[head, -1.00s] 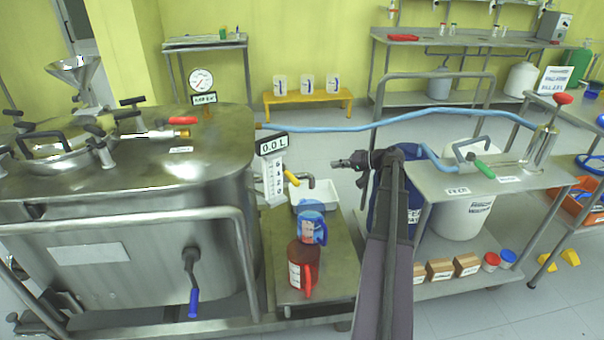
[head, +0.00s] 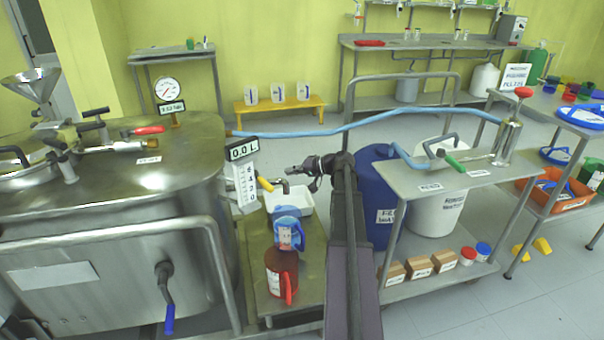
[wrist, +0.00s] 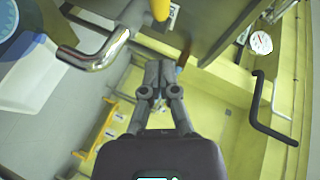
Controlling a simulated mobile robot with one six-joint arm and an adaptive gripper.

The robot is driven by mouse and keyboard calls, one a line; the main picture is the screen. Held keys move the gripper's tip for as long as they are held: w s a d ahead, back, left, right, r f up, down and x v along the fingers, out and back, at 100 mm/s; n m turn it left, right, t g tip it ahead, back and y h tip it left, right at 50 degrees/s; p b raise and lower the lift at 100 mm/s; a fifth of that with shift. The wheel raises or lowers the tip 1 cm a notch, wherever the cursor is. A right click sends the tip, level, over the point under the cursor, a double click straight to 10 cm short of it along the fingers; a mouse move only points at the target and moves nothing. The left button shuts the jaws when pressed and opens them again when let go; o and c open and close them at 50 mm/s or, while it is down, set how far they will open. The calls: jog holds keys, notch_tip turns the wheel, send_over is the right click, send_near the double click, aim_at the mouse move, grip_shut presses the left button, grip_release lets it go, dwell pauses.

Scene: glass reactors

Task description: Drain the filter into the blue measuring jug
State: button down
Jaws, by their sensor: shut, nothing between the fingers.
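The steel filter vessel (head: 100,240) fills the left of the head view. A bent metal outlet (head: 287,186) with a yellow handle (head: 264,184) comes from its right side; the handle's end (wrist: 160,9) and the chrome spout (wrist: 95,52) also show in the wrist view. The blue measuring jug (head: 289,236) stands upright on a low steel table (head: 312,255), in front of the outlet. A red jug (head: 281,270) stands just in front of it. My gripper (head: 290,170) is shut and empty, close beside the spout and apart from the yellow handle.
A display reading 0.0 L (head: 244,150) stands by the vessel. A blue drum (head: 375,170) and a steel cart (head: 440,181) are right of my arm. A light-blue hose (head: 370,122) runs behind.

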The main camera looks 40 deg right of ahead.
aim_at(262, 181)
jog(key=w+a+f+b, duration=0.2)
jog(key=a, duration=0.3)
jog(key=shift+w+f, duration=0.15)
jog(key=shift+f, duration=0.2)
